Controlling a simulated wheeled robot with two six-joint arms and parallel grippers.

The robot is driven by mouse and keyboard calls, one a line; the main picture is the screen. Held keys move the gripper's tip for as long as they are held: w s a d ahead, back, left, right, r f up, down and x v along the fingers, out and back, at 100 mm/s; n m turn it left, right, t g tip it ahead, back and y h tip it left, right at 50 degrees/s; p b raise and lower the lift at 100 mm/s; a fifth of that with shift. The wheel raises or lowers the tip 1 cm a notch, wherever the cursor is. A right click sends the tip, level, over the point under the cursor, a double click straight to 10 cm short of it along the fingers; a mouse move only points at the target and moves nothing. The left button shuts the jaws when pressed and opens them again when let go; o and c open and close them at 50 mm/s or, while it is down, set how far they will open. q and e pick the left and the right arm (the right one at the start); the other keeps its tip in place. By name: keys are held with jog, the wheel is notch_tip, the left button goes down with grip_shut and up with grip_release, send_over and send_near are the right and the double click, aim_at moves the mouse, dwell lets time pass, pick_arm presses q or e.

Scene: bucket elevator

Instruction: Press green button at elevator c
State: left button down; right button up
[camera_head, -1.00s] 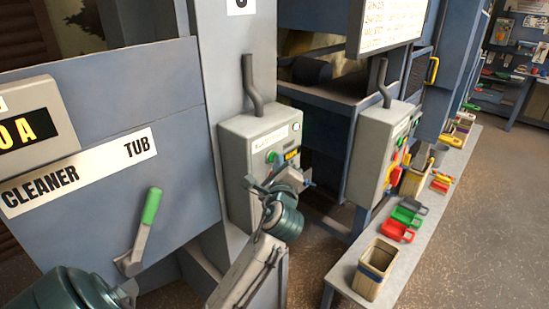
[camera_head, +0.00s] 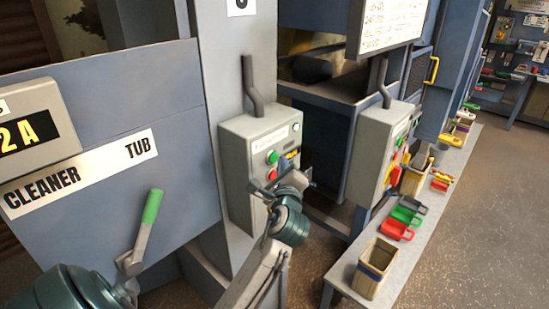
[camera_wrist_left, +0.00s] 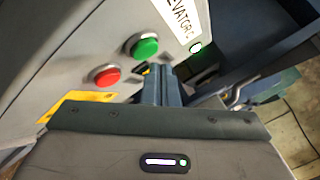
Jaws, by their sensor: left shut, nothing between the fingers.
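The grey control box (camera_head: 235,160) on the column carries a green button (camera_head: 272,157), with a red button below it. In the left wrist view the green button (camera_wrist_left: 142,47) is uncovered, with the red button (camera_wrist_left: 103,76) to its lower left. A label there (camera_wrist_left: 180,18) reads "ELEVATOR" with a letter that looks like C. A small lamp (camera_head: 296,128) at the box's top corner glows green; the lamp also shows in the left wrist view (camera_wrist_left: 195,47). My left gripper (camera_head: 306,176) is shut and empty in front of the box; its fingers (camera_wrist_left: 160,74) appear just below the green button.
A second control box (camera_head: 372,150) stands to the right. A bench (camera_head: 345,278) holds a wooden bucket (camera_head: 375,268) and several coloured scoops. A green-handled lever (camera_head: 148,215) sits on the cleaner panel at left. A display (camera_head: 22,133) there reads "2A". Open floor lies at right.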

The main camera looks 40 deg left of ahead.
pick_arm(q)
jog(key=d, duration=0.5)
jog(key=shift+s+p, duration=0.2)
jog(key=shift+p, duration=0.15)
jog(key=shift+f, duration=0.1)
dwell(0.7)
